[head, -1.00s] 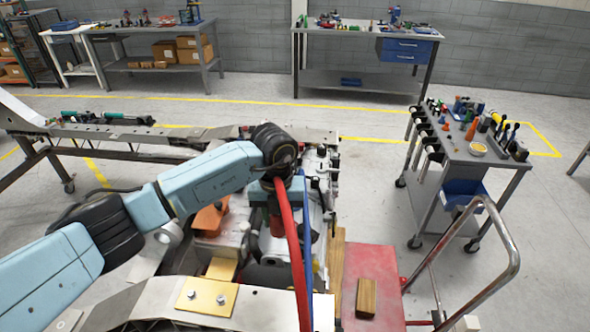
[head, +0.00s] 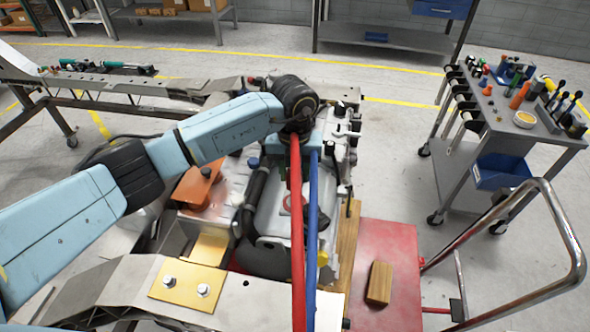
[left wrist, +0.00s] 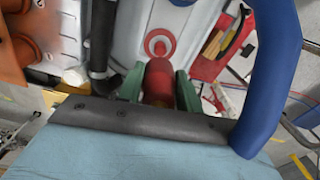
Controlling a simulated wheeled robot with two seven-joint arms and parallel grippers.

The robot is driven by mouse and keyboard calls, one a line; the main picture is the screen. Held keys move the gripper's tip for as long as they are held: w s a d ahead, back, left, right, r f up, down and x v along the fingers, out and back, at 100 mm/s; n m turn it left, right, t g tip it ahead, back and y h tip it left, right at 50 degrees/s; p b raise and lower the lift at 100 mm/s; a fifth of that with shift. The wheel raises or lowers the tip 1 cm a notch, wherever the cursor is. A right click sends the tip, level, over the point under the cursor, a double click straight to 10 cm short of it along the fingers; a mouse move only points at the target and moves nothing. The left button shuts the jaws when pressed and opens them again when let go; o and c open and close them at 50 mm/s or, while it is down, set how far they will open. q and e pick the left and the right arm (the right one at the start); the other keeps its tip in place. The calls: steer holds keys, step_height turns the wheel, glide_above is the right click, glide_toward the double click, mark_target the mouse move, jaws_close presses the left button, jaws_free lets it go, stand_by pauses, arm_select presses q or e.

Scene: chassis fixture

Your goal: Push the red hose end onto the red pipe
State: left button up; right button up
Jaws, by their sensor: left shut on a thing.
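My left gripper (left wrist: 159,80) has green fingers shut on the red hose end (left wrist: 159,79) in the left wrist view. The red pipe (left wrist: 160,43) shows just beyond the hose end as a round red ring on the pale housing. The hose end points toward it and looks apart from it; the exact gap is hard to judge. In the head view, the red hose (head: 297,230) hangs down from my left wrist toward the camera. My right gripper is not in view.
A blue hose (head: 314,200) runs beside the red one and arches close on the right in the wrist view (left wrist: 275,75). A black pipe (left wrist: 102,40) stands left of the fingers. A red platform (head: 385,265) and a tool cart (head: 520,120) are to the right.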

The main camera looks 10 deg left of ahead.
arm_select(q)
step_height(320, 180, down, 4)
steer(key=shift+r+b, duration=0.1)
steer(key=shift+b, duration=1.15)
steer(key=shift+w+r, duration=0.1)
steer(key=shift+r, duration=0.1)
steer(key=shift+w, duration=0.15)
steer(key=shift+w, duration=0.15)
steer(key=shift+f+b, duration=1.05)
steer(key=shift+f, duration=0.35)
steer(key=shift+a+f+b, duration=0.1)
steer(key=shift+f+b, duration=0.3)
steer(key=shift+f, duration=0.2)
steer(key=o, duration=1.3)
steer(key=shift+r, duration=0.1)
steer(key=shift+c, duration=0.2)
